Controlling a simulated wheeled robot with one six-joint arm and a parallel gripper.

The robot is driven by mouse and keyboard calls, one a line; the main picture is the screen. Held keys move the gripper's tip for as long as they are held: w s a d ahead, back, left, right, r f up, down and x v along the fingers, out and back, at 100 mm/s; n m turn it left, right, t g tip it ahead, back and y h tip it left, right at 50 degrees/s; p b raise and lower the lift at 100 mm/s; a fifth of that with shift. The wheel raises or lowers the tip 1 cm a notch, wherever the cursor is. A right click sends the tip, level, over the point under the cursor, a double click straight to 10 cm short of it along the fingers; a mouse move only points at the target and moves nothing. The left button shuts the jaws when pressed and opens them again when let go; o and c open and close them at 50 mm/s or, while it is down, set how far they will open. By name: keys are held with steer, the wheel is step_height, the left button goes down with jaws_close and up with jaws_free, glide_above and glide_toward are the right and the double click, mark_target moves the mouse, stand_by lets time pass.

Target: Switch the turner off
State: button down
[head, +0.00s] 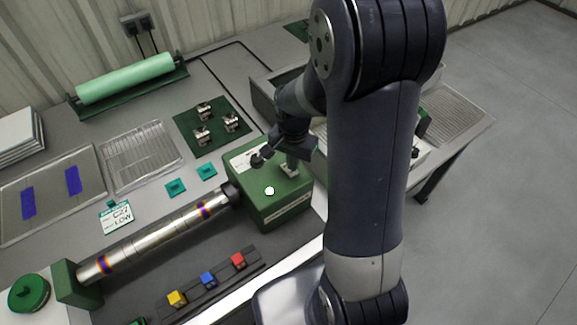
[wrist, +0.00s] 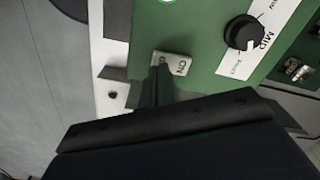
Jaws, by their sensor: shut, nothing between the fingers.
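The turner is a green box (head: 265,215) that holds one end of a long metal rod (head: 165,235). In the wrist view its green top (wrist: 205,30) carries a pale rocker switch (wrist: 178,62), with "ON" readable at its right end. My gripper (wrist: 158,72) is shut and empty, its fingertips at the switch's left part, touching or just above it. They hide some of that part, and I cannot tell which side is pressed. In the head view my gripper (head: 290,168) points down over the box top. A black knob (wrist: 242,33) beside a "MID" label sits right of the switch.
Red, blue and yellow blocks (head: 208,279) sit in a dark rail in front. A green mat (head: 212,125) with small metal parts lies behind, near a wire rack (head: 140,155).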

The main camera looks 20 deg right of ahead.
steer(key=shift+f+b, duration=0.85)
steer(key=shift+f, duration=0.15)
stand_by(0.6)
steer(key=shift+r+p, duration=2.75)
steer(key=shift+r, duration=0.85)
steer(key=shift+f, duration=0.2)
